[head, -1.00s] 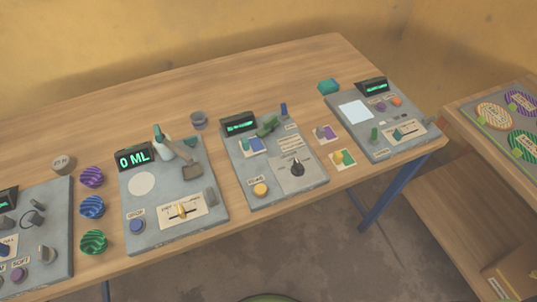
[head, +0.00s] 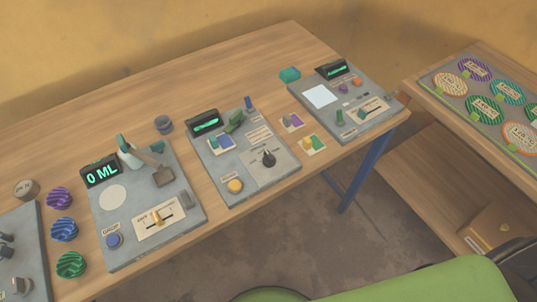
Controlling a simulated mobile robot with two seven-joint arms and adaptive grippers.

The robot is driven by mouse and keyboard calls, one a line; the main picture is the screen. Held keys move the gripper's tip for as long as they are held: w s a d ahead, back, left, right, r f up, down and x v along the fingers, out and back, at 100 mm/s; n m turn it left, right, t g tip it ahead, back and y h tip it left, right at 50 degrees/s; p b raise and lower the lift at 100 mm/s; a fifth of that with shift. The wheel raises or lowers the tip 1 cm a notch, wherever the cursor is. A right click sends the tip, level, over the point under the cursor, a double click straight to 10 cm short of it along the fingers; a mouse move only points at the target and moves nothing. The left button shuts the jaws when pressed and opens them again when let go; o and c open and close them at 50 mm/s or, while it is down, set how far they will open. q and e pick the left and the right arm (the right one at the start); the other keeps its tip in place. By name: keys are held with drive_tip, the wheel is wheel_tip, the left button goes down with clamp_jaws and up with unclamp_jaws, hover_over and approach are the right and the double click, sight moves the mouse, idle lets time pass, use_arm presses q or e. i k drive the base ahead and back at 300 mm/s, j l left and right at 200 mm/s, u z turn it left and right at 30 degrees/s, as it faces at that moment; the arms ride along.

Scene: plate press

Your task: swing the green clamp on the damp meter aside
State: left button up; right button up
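The green clamp (head: 236,120) lies slanted on the upper part of the grey middle panel (head: 215,165), which I take for the damp meter; its labels are too small to read. The clamp sits by the upper right of a blue and purple card (head: 219,141); I cannot tell whether it presses on it. The panel also has a green-lit display (head: 204,123), a blue post (head: 249,102), a black dial (head: 268,158) and a yellow button (head: 235,186). Neither of my grippers shows.
Left of it stands a panel reading 0 ML (head: 101,173) with a lever; right of it, a panel with a white square (head: 320,97). Two cards (head: 313,143) lie between. A side table holds a board (head: 440,75) of striped discs.

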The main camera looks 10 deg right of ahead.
sight(235, 120)
drive_tip(key=l+z, duration=0.4)
drive_tip(key=l, duration=1.05)
